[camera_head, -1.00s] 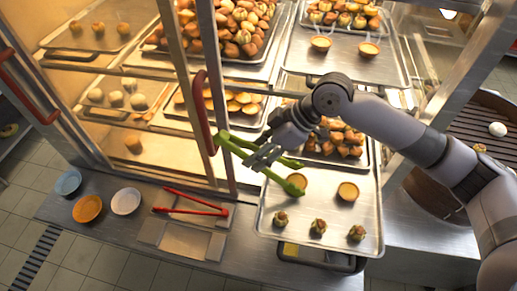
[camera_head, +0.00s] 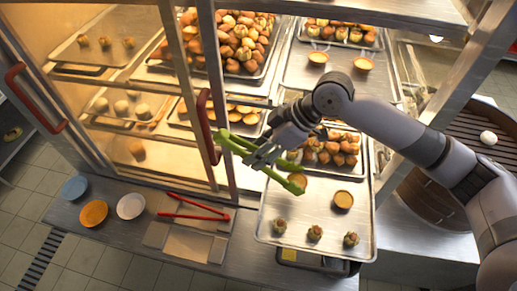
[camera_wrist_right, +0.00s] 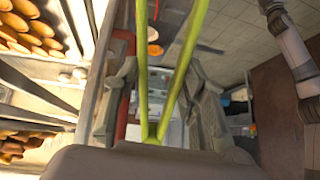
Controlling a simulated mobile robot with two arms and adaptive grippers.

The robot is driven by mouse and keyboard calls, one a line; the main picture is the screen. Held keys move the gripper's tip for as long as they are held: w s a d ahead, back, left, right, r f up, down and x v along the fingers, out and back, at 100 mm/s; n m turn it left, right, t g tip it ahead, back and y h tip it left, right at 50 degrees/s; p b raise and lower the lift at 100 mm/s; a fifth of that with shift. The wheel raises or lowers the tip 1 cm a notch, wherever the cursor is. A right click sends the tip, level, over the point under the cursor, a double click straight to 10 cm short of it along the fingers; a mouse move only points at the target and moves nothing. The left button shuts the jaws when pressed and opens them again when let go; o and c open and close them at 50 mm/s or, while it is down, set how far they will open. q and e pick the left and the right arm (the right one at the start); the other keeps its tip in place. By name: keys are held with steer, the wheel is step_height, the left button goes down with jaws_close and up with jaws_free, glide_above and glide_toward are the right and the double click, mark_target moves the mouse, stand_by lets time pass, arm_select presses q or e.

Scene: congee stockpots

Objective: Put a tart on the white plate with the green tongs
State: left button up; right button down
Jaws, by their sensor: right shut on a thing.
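My right gripper (camera_head: 262,157) is shut on the green tongs (camera_head: 236,143). In the right wrist view the two green arms of the tongs (camera_wrist_right: 143,70) run up from between my fingers. In the camera_head view the tong tips are at a tart (camera_head: 298,179), which they partly cover. The tart appears to be between the tips, slightly above the tray. A second tart (camera_head: 343,200) lies on the metal tray (camera_head: 325,238) to its right. The white plate (camera_head: 130,206) is empty on the counter at the lower left. My left gripper is not in view.
Orange (camera_head: 93,213) and blue (camera_head: 75,187) plates stand left of the white plate. Red tongs (camera_head: 195,216) lie on a holder between the plates and the tray. The red-handled cabinet door (camera_head: 208,125) is close beside the green tongs. Several small pastries (camera_head: 315,233) line the tray's front.

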step_height(320, 180, up, 7)
steer(key=p, duration=0.5)
